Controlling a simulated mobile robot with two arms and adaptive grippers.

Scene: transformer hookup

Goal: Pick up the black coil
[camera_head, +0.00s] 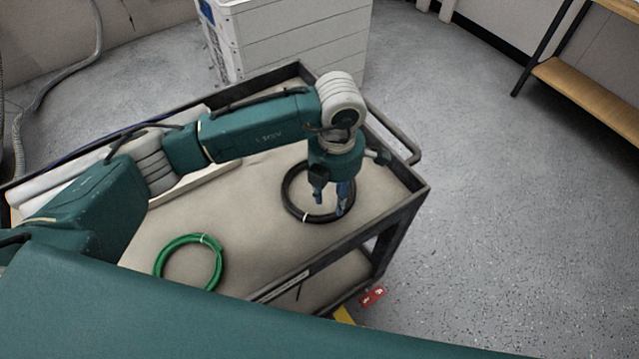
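The black coil (291,202) lies flat on the top tray of a dark-rimmed cart, near its right end. My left gripper (330,203) points down over the coil, with its two fingers apart. One finger shows over the open middle of the coil and the other over its right side. I cannot tell whether the fingertips touch the coil. My arm hides part of the coil's far side. My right gripper is not in view.
A green coil (160,262) lies on the cart (262,222) to the left. A white cabinet (290,40) stands behind the cart. A wooden-shelved rack (590,100) is at the upper right. Red and yellow items lie below the cart's near edge. The floor on the right is clear.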

